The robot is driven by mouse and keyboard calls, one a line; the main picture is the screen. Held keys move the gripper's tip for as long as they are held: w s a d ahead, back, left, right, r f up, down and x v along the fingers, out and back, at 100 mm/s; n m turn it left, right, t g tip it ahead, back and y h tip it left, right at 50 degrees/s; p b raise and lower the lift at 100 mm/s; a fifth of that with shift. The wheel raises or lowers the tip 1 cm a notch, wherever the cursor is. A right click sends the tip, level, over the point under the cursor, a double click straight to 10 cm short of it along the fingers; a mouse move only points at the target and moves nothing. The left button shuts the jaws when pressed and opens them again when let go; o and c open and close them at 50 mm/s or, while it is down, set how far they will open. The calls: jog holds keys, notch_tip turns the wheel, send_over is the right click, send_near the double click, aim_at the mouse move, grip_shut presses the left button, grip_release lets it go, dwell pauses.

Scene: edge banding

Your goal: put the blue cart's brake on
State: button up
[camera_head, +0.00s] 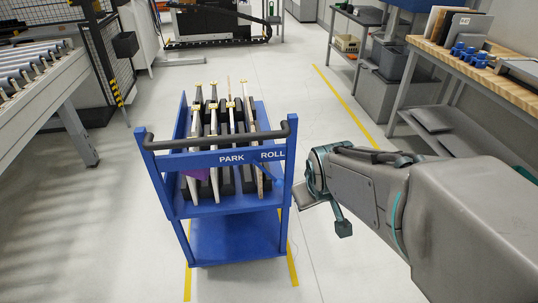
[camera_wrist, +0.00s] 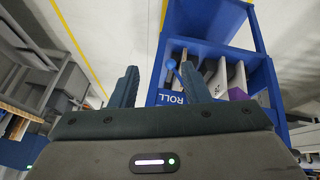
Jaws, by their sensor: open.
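The blue cart (camera_head: 225,228) stands in the aisle with a black push handle. Its front rail carries the words PARK and ROLL. In the wrist view the cart (camera_wrist: 205,50) is upper right, and a small blue lever with a round knob (camera_wrist: 171,64) shows by the ROLL label. The lever is hard to make out in the head view. My gripper (camera_head: 322,214) is open and empty, just right of the cart's front right corner and apart from it. Its two fingers (camera_wrist: 160,70) are spread in the wrist view, with the knob between them in the picture, farther off.
The cart's upper tray holds several upright panels (camera_head: 232,130). A roller conveyor (camera_head: 40,80) stands at left and a wooden-topped workbench (camera_head: 480,65) at right. Yellow lines (camera_head: 345,105) mark the floor. The floor in front of the cart is clear.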

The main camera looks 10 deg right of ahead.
jog(key=w+d+f+n+t+b, duration=0.2)
jog(key=w+f+n+t+b, duration=0.3)
jog(key=w+f+b, duration=0.7)
jog(key=n+t+y+b, duration=0.6)
jog(key=n+t+b, duration=0.1)
jog(key=b, duration=0.2)
send_near(276, 180)
jog(key=x, duration=0.4)
jog(key=f+b+x, duration=0.1)
jog(key=x, duration=0.3)
jog(key=d+f+b+x, duration=0.1)
jog(key=x, duration=0.3)
jog(key=shift+w, duration=0.25)
grip_shut()
jog(key=shift+f, duration=0.1)
